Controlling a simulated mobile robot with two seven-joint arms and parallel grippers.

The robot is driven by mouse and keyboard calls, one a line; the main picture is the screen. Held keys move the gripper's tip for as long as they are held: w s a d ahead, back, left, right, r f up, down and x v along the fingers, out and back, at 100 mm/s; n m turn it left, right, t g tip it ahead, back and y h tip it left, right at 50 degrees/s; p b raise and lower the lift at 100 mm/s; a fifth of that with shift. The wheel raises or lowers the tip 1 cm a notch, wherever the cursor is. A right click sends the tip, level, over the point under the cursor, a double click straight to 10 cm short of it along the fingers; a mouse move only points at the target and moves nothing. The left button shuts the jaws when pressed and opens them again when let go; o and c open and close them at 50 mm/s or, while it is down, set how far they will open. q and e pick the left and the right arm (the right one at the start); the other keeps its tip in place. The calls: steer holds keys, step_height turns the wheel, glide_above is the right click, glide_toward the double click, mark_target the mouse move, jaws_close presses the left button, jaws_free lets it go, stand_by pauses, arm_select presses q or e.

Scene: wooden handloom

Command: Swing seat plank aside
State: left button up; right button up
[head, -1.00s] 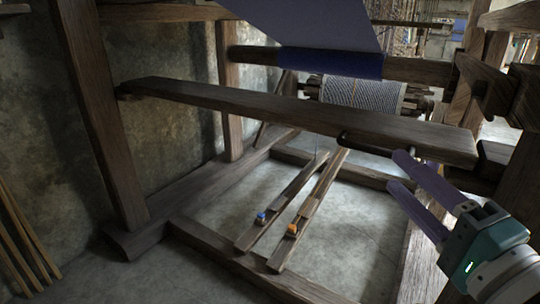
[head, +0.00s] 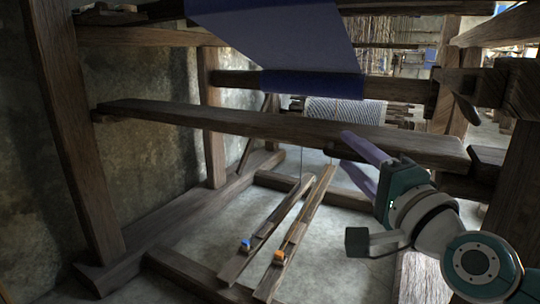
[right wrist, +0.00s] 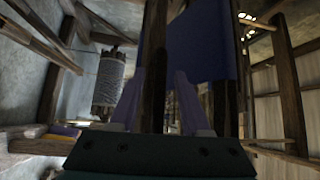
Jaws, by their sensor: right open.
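The seat plank (head: 230,122) is a long, dark wooden board. It spans the loom from the left post to the right side, below the blue cloth. My right gripper (head: 344,148) is open at the plank's right half. Its upper purple finger overlaps the plank's front face and the other finger is lower, partly under the plank's edge. In the right wrist view a dark wooden beam (right wrist: 154,60) stands between the open fingers; I cannot tell if it touches them. My left gripper is not in view.
Blue cloth (head: 285,30) hangs over a cloth beam above the plank. Two treadles (head: 262,235) with blue and orange tabs slope up from the floor below. A left post (head: 75,140) and right-hand frame timbers (head: 515,180) bound the space.

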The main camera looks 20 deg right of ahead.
jaws_close()
stand_by(0.3)
stand_by(1.1)
